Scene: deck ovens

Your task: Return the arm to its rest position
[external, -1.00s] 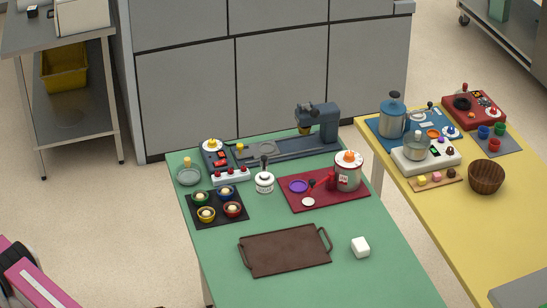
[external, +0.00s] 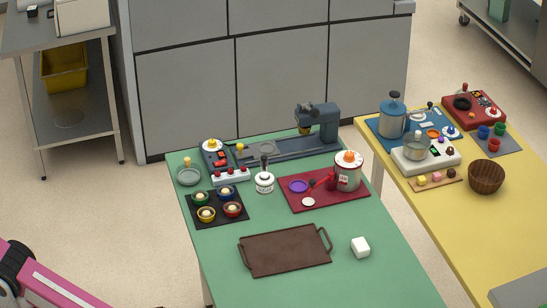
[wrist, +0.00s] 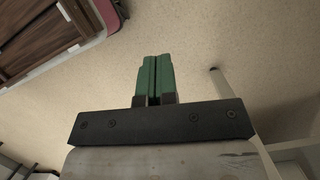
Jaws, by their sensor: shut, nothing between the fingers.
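My gripper (wrist: 155,78) shows in the wrist view with its two green fingers side by side and touching. It is shut and holds nothing. Beige floor lies behind the fingers in that view. In the external view only a pink and black part of my arm shows at the lower left corner, left of the green table (external: 370,284). My gripper is outside the external view.
The green table bears a brown tray (external: 285,250), a white cube (external: 360,247), a dark red mat (external: 325,200) and a blue machine (external: 318,122). A yellow table (external: 470,235) stands at right. A metal side table (external: 58,40) stands at upper left. Floor between is clear.

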